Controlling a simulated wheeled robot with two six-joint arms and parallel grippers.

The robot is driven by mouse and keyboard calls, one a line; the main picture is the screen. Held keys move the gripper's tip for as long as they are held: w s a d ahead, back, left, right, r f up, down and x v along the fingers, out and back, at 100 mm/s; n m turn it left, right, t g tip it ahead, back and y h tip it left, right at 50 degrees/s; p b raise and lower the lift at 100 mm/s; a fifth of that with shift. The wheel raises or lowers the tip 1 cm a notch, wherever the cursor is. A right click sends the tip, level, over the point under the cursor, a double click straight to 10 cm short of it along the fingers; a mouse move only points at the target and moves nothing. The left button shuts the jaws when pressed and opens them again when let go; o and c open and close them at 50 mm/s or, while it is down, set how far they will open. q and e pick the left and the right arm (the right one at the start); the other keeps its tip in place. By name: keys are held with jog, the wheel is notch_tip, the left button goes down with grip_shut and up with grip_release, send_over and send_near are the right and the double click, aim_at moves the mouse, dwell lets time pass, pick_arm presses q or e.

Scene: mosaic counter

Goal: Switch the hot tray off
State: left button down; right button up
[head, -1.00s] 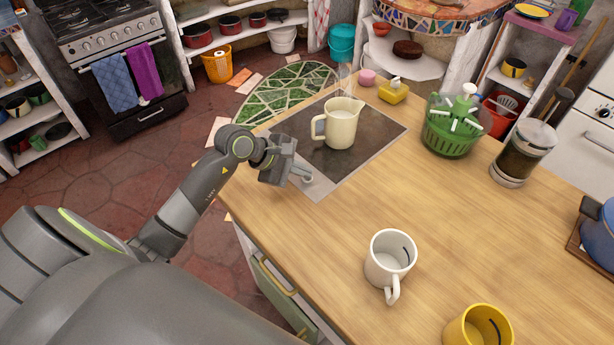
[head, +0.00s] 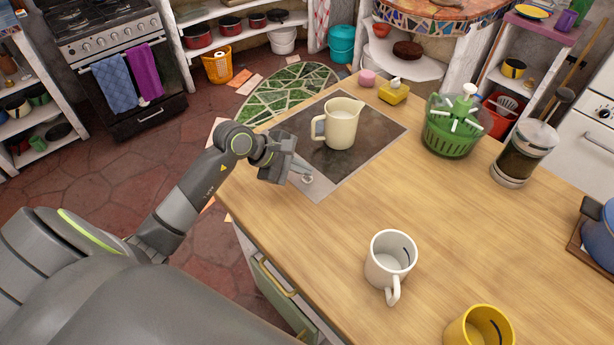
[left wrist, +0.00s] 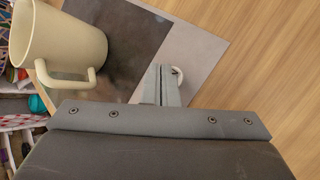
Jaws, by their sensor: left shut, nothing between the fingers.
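The hot tray (head: 376,149) is a dark plate with a grey metal border, set on the wooden counter. Its small round silver knob (head: 307,179) sits on the border at the near left corner. The knob also shows in the left wrist view (left wrist: 177,72), partly hidden behind the fingertips. A cream jug (head: 342,124) stands upright on the dark plate. My left gripper (head: 305,169) is shut and empty, with its fingertips right beside the knob; I cannot tell whether they touch it. My right gripper is not in view.
A white mug (head: 389,262) and a yellow mug (head: 480,328) stand on the near counter. A green salad spinner (head: 452,128), a French press (head: 522,153) and a yellow soap dish (head: 394,92) stand farther back. The counter's middle is clear.

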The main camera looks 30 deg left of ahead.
aim_at(302, 179)
pick_arm(q)
jog(key=shift+r+p, duration=1.1)
jog(key=shift+r, duration=1.85)
